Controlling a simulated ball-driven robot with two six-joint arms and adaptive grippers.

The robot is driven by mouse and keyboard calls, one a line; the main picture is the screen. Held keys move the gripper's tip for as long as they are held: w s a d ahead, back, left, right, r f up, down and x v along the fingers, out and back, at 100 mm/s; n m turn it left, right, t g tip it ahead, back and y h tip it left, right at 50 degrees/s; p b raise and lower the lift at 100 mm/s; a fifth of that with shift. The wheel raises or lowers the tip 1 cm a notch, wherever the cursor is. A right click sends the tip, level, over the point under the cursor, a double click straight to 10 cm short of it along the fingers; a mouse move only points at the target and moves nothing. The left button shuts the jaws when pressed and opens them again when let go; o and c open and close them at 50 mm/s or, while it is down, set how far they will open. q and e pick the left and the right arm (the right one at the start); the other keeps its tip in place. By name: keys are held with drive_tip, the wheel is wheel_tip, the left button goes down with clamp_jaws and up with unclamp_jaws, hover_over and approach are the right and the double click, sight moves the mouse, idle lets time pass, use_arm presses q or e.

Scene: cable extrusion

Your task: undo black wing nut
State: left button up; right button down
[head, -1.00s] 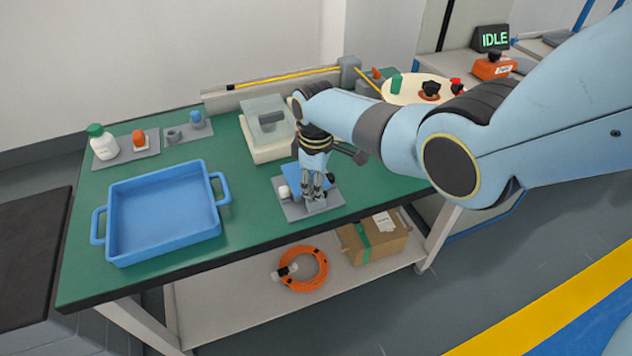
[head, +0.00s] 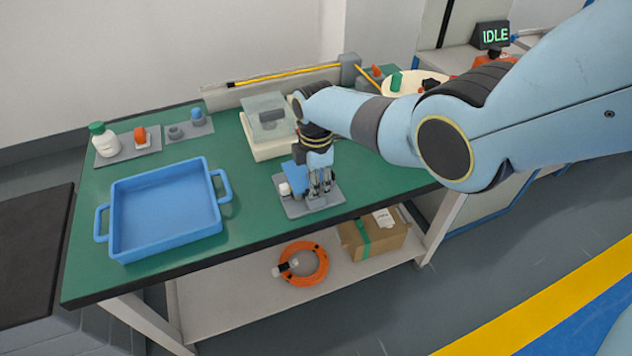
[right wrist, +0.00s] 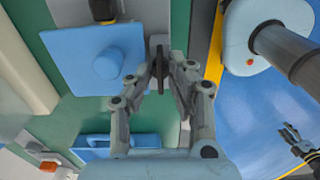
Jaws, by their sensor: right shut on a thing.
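My right gripper (head: 320,195) points down at the front of the green table, over a small grey plate (head: 295,209) with a blue block. In the right wrist view, its fingertips (right wrist: 160,62) are closed on a thin dark part, which I take for the black wing nut (right wrist: 159,68). The nut stands beside the blue block (right wrist: 105,58), and the fingers partly hide it. In the head view the nut is too small and hidden to make out. A small dark jaw-like part, perhaps my left gripper (right wrist: 294,140), shows at the right of the wrist view.
A blue tray (head: 113,225) stands on the left of the table. A clear-lidded box (head: 270,148) is behind the gripper. A white bottle (head: 104,141) and small parts on grey plates are at the back left. Bare green table lies between tray and plate.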

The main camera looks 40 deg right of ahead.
idle(0.5)
drive_tip(key=c, duration=1.2)
unclamp_jaws()
wheel_tip(320, 180, up, 12)
